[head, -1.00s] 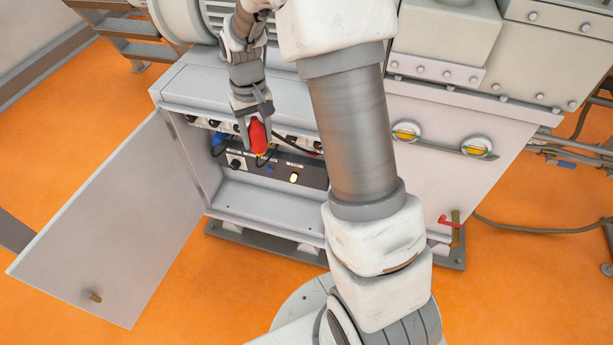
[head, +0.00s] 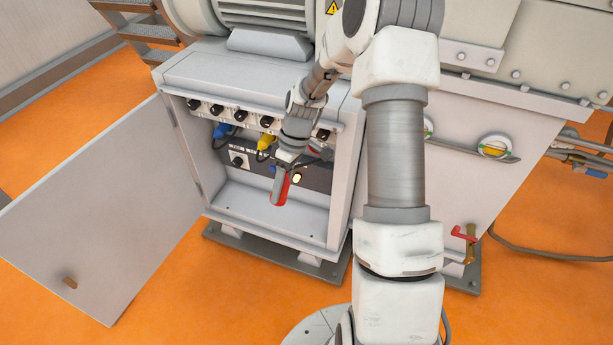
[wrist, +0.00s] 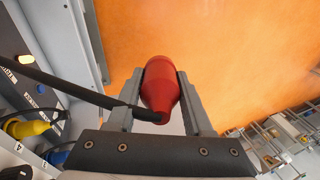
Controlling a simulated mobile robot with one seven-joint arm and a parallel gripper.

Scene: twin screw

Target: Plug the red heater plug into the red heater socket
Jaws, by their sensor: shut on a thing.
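The red heater plug (head: 283,186) is held between the two fingers of my gripper (head: 279,192), in front of the open cabinet bay and below its row of sockets. In the wrist view the red plug (wrist: 160,88) lies clamped between both fingers of my gripper (wrist: 159,73), with orange floor behind it. A black cable crosses the left finger to the plug. I cannot make out the red heater socket; my arm covers part of the socket row.
A yellow plug (head: 266,142) and a blue plug (head: 222,130) sit at the socket row, left of my arm. A control panel with a lit button (head: 297,178) is below. The cabinet door (head: 95,210) stands open at left. The bay floor (head: 245,208) is clear.

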